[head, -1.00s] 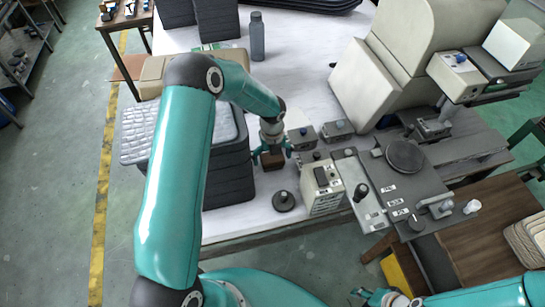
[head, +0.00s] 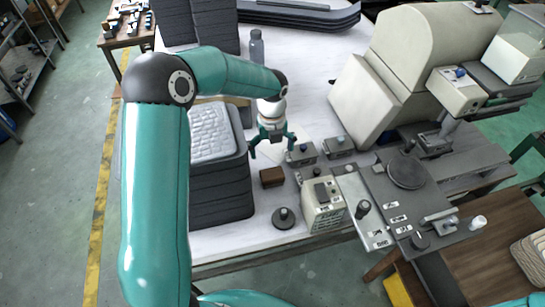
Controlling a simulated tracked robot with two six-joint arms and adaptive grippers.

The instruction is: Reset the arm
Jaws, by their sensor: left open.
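My left arm comes in from the left, in teal and black. Its left gripper (head: 272,147) hangs above the white table, fingers spread and empty, apart from the things below. A small brown block (head: 271,177) lies on the table just below and in front of the gripper, not touched by it. My right gripper is outside the view; only a bit of teal arm shows at the lower right corner.
A stack of black trays (head: 222,190) stands left of the brown block. A round black knob (head: 283,217), a beige switch box (head: 323,205) and small grey button boxes (head: 301,154) stand close by. A grey bottle (head: 256,47) stands farther back on the table.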

